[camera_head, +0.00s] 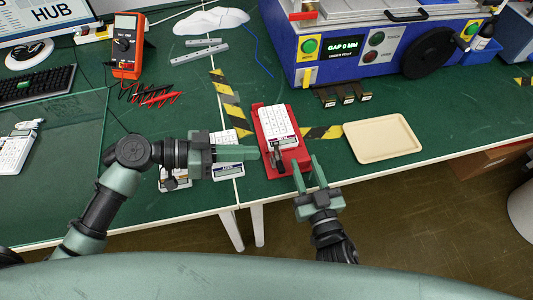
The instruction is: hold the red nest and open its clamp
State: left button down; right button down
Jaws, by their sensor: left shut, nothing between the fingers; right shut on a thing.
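The red nest (259,127) sits near the front edge of the green bench and holds a white keypad (281,121). A dark clamp (274,162) with a small lever is at the nest's front end, over the keypad's lower edge. My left gripper (257,153) is shut and empty, its tips just left of the clamp; I cannot tell whether they touch it. My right gripper (306,165) is shut on the nest's front right corner, coming from the front. The clamp's exact position is partly hard to make out.
An empty beige tray (383,138) lies to the right. More white keypads (228,170) lie under and beside my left gripper. A blue test machine (380,55) stands behind, with small dark blocks (347,96) before it. A red multimeter (127,45) stands at back left.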

pick_arm(q)
jog(key=shift+v, duration=2.3)
jog(key=shift+d, duration=0.1)
pick_arm(e)
jog(key=c, duration=0.9)
grip_release()
